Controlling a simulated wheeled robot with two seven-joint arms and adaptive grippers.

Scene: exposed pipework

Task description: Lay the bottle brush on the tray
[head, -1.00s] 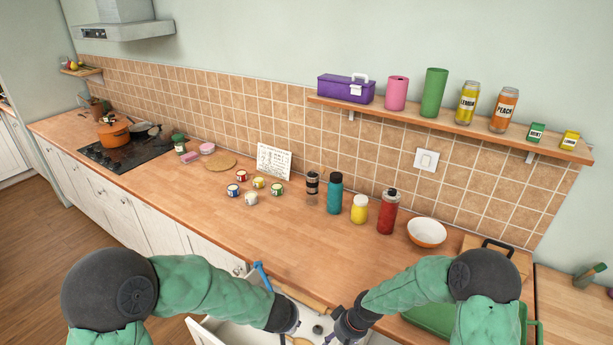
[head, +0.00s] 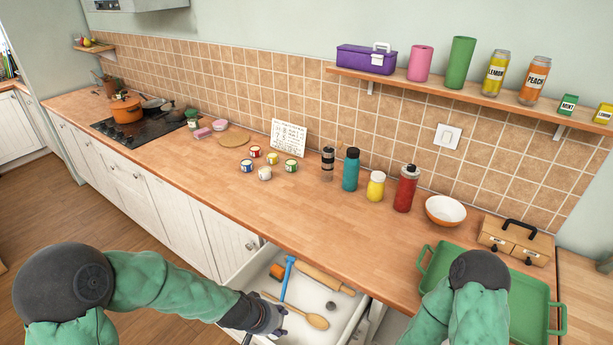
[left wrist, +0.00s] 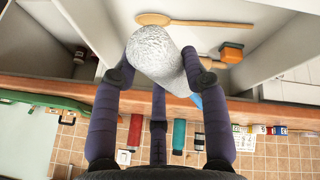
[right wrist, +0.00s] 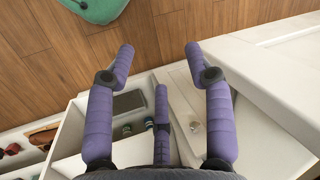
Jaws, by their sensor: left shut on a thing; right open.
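The bottle brush shows its blue handle (head: 287,278) in the head view, rising over the open drawer beside my left gripper (head: 270,320). In the left wrist view its pale, rough bristle head (left wrist: 156,55) sits between the fingers of my left gripper (left wrist: 165,68), which is shut on it. A bit of blue shows behind the head. The green tray (head: 547,331) lies on the counter at the right, partly covered by my right arm. My right gripper (right wrist: 158,52) is open and empty in the right wrist view; the head view does not show it.
The open drawer (head: 243,268) holds a wooden spoon (head: 305,316), a rolling pin (head: 325,280) and an orange item (head: 277,271). The counter's front middle is clear.

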